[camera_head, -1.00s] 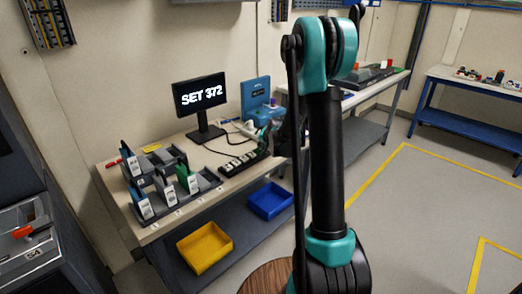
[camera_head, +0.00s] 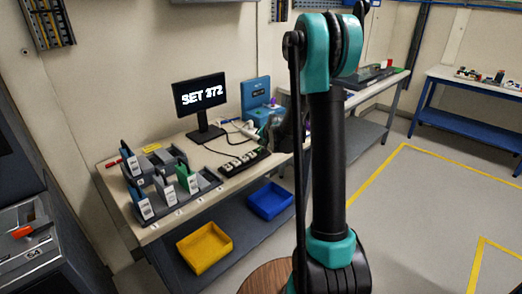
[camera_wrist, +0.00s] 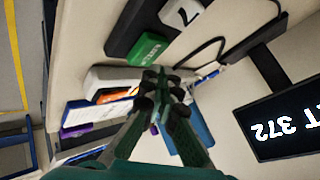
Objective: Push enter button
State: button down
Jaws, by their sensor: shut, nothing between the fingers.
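A dark keypad (camera_head: 243,162) with a row of keys lies on the bench, in front of a monitor (camera_head: 200,93) that reads "SET 372". In the wrist view the keypad's end is at the top, with a green key (camera_wrist: 149,49) and a white key (camera_wrist: 182,12). The lettering on the green key is too small to read. My gripper (camera_wrist: 162,86) is shut and empty, its tips appearing just below the green key and apart from it. In the head view my gripper is beyond the keypad's right end, partly hidden by my arm. The monitor (camera_wrist: 285,120) also shows in the wrist view.
A blue box (camera_head: 256,98) stands behind the keypad, with cables on the bench beside it. A grey rack (camera_head: 172,205) with labelled holders is at the bench's left. Yellow (camera_head: 205,247) and blue (camera_head: 270,201) bins sit on the shelf below.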

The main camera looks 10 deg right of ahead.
jog(key=shift+r, duration=2.5)
jog(key=s+d+f+n+g, duration=0.1)
jog(key=s+f+n, duration=0.1)
jog(key=s, duration=1.1)
jog(key=s+d+f+n+g+h, duration=0.1)
jog(key=s+f+n+g, duration=0.1)
jog(key=s, duration=1.2)
jog(key=s+d+f+n+g+h, duration=0.1)
jog(key=s+d+f+n, duration=0.1)
jog(key=s, duration=1.1)
jog(key=shift+s+f+n+g, duration=0.3)
jog(key=shift+s+f+g, duration=0.1)
jog(key=shift+f, duration=0.3)
